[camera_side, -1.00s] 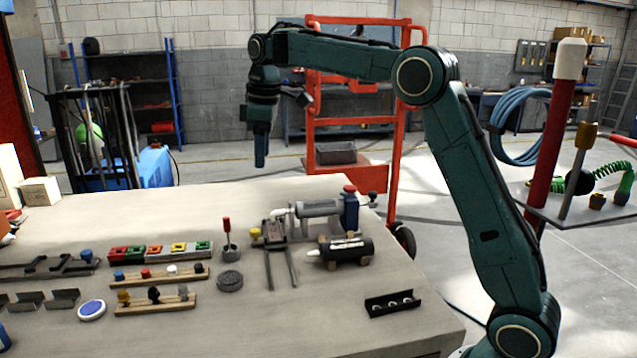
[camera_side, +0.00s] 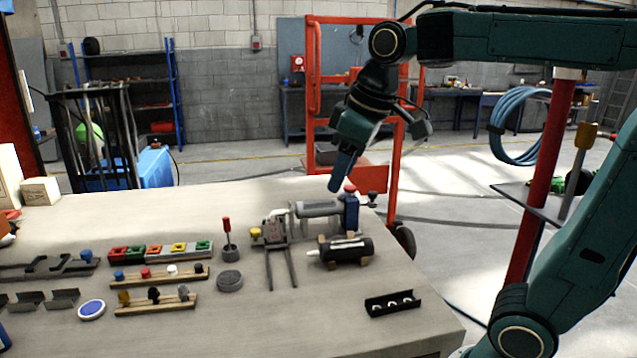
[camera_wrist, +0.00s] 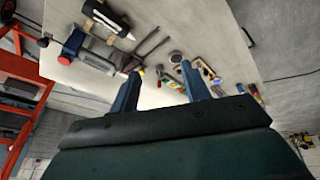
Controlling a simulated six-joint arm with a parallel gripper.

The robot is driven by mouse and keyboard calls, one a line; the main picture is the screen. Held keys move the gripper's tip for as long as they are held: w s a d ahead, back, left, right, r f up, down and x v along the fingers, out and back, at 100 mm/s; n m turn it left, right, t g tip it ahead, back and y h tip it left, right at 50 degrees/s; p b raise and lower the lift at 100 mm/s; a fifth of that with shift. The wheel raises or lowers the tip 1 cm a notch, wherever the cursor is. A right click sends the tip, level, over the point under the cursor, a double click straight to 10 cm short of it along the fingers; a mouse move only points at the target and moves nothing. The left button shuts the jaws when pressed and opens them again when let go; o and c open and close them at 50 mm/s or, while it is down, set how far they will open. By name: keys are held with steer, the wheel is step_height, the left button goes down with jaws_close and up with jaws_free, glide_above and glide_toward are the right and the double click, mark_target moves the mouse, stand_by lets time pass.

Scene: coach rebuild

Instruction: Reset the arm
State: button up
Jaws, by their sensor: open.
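My gripper (camera_side: 341,172) is in the air above the far right part of the workbench, tilted, with its fingers pointing down and slightly left. It is above and a little left of the blue cylinder with a red cap (camera_side: 350,212). In the wrist view my gripper (camera_wrist: 160,82) shows two blue fingers spread apart with nothing between them. The workbench (camera_side: 250,325) lies below and beyond the fingers.
A black cylinder on wooden blocks (camera_side: 347,250) and a black tray with rings (camera_side: 392,303) are on the right of the bench. Racks of coloured parts (camera_side: 160,250) fill the left. An orange trolley (camera_side: 312,100) stands behind. The bench's front right is mostly clear.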

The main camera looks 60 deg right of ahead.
steer(key=s+f+m, duration=0.1)
steer(key=s+f, duration=0.3)
steer(key=s, duration=0.2)
steer(key=s+a+f+m+t, duration=0.1)
steer(key=s+f, duration=0.3)
steer(key=s, duration=0.2)
steer(key=shift+s+a, duration=0.2)
steer(key=shift+s, duration=0.05)
